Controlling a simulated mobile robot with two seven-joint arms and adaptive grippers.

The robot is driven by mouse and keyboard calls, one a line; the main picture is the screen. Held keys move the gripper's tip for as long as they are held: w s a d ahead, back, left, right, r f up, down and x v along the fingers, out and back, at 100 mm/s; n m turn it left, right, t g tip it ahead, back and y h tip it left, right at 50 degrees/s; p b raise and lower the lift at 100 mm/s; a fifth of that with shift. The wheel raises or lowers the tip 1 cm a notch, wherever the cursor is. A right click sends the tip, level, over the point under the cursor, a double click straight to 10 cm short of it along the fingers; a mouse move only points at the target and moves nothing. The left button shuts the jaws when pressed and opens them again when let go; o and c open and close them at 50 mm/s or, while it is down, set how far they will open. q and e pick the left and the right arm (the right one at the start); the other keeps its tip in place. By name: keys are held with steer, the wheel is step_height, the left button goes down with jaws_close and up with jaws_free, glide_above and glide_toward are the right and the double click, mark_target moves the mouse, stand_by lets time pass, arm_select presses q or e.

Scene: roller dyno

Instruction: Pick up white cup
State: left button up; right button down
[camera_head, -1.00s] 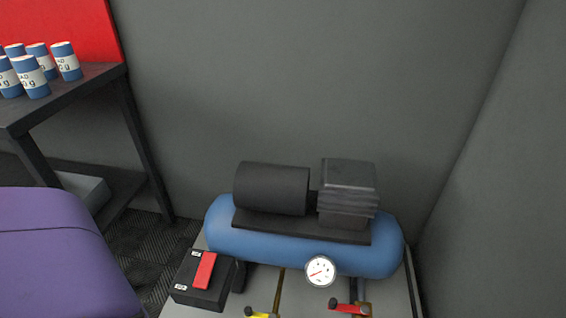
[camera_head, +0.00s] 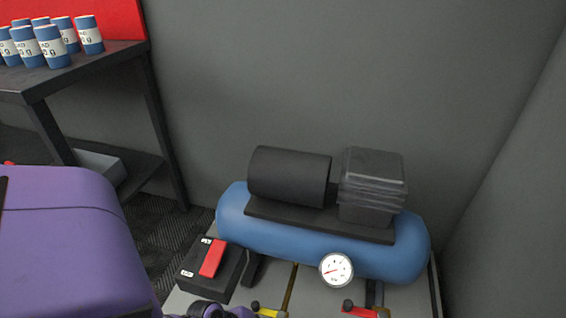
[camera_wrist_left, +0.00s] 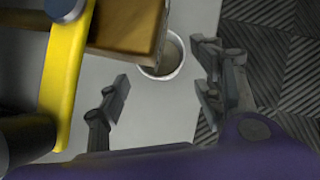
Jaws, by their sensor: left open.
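The white cup (camera_wrist_left: 164,75) shows in the left wrist view, seen from above with its round rim and grey inside. It stands on a pale grey surface, and a brass-brown block covers part of its rim. My left gripper (camera_wrist_left: 161,90) is open, with one finger on each side below the cup in the picture. The cup is not between the fingertips, and I see no contact. My right gripper is not in view.
A brass-brown block (camera_wrist_left: 128,28) and a yellow lever (camera_wrist_left: 65,75) are close to the cup. A blue compressor tank (camera_head: 290,238) with a gauge (camera_head: 336,270) and a black box with red switch (camera_head: 211,258) stand by the wall. Blue-white cans (camera_head: 52,46) stand on a dark shelf.

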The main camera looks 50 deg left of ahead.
arm_select(q)
steer(key=shift+w+d+f, duration=0.15)
steer(key=shift+w+d, duration=0.45)
steer(key=shift+w, duration=0.15)
steer(key=shift+w+d+f+b, duration=0.2)
steer(key=shift+f+b, duration=0.25)
steer(key=shift+b, duration=0.3)
steer(key=shift+w, duration=0.1)
steer(key=c, duration=1)
steer(key=shift+c, duration=0.5)
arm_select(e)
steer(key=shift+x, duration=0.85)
arm_select(q)
steer(key=shift+r, duration=0.1)
